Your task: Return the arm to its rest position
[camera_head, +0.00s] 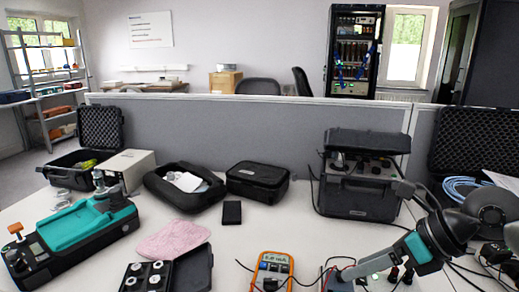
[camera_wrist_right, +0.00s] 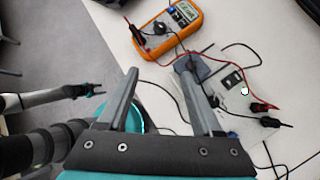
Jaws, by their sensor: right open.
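My right arm comes in from the right in the head view, and its gripper (camera_head: 348,273) is low over the near right part of the white table. In the right wrist view the right gripper's (camera_wrist_right: 157,68) two grey fingers stand apart with nothing held between them. Below them are the tabletop and some cables. A dark arm at the left of the wrist view, with a small claw-like end (camera_wrist_right: 88,89), looks like my left arm and gripper. Its opening is unclear, and the left gripper does not show in the head view.
An orange multimeter (camera_head: 272,270), also in the wrist view (camera_wrist_right: 166,27), lies near the right gripper with leads around it. A black case (camera_head: 360,190), blue cable coil (camera_head: 462,188), pink cloth (camera_head: 173,240) and teal device (camera_head: 85,226) stand on the table. A grey partition (camera_head: 240,128) is behind.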

